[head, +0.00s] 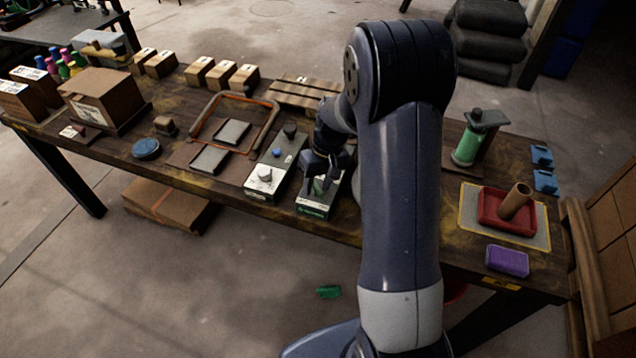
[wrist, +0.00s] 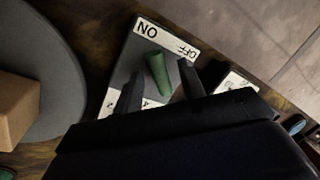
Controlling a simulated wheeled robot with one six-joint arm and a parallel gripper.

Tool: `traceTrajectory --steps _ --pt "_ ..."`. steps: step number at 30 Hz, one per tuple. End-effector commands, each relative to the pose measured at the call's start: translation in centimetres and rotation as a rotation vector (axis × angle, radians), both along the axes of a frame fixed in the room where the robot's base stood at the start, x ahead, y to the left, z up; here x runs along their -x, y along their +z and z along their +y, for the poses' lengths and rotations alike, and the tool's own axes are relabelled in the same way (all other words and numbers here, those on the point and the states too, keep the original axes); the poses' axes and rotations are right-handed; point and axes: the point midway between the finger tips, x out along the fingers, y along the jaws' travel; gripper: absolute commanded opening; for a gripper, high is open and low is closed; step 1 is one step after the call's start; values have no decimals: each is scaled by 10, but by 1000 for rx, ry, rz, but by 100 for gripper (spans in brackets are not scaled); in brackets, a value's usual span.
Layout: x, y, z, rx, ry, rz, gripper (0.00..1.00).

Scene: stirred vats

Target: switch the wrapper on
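A switch box (head: 314,208) with a green front label stands at the table's front edge in the head view, partly hidden by my gripper (head: 322,180). My gripper (wrist: 160,88) is open, with one dark finger on each side of the lever and gaps showing. I cannot tell which way the lever is set. A grey round disc (wrist: 68,60) with a brown box (wrist: 14,108) on it lies beside the plate.
A control box (head: 264,178) with a knob and blue button stands just left of the switch box. A wooden pallet (head: 300,90) lies behind.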

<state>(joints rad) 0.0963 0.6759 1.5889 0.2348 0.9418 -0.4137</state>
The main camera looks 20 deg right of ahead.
Motion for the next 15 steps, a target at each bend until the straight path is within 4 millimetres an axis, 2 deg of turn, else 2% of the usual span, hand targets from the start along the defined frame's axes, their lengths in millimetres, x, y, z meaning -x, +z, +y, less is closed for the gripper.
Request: traceTrajectory --steps 8,15 --pt "-1 7 -1 0 -1 -1 38" --pt "-3 51 -10 1 -1 -5 38"
